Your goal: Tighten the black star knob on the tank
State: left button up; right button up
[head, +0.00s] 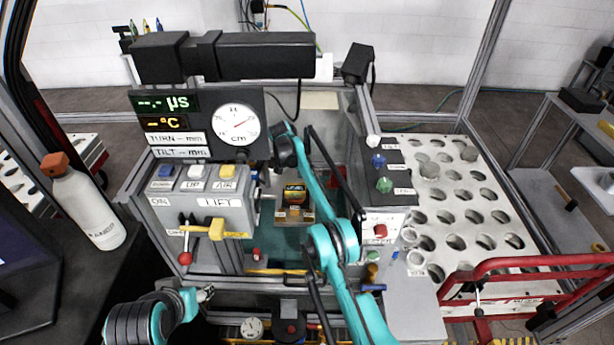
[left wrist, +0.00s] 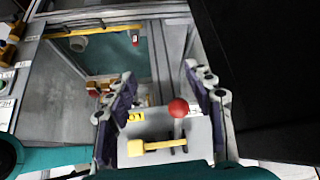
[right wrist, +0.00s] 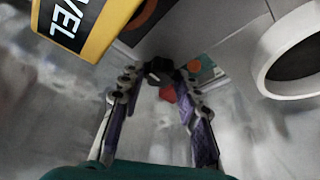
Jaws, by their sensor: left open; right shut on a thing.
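The tank (head: 275,243) is the open bay with teal liquid in the middle of the head view; it also shows in the left wrist view (left wrist: 108,52). In the right wrist view, a small black knob (right wrist: 158,68) sits between the fingertips of my right gripper (right wrist: 160,76), which is shut on it. Its star shape is hard to make out. In the head view, my right arm reaches across the tank to its back, and the fingers there are hard to see. My left gripper (head: 205,293) is open and empty, low in front of the lift panel; its spread fingers show in the left wrist view (left wrist: 160,85).
The lift panel (head: 205,212) with a red-balled lever (head: 185,258) and yellow handle (head: 217,230) stands left of the tank. A white bottle (head: 85,208) is farther left. A holed white table (head: 450,205) and red rail (head: 520,262) are on the right.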

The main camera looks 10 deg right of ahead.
jog(key=o, duration=1.2)
jog(key=shift+c, duration=0.2)
jog(key=v, duration=0.7)
jog(key=shift+r, duration=0.25)
jog(key=shift+s+a, duration=0.1)
jog(key=shift+s, duration=0.05)
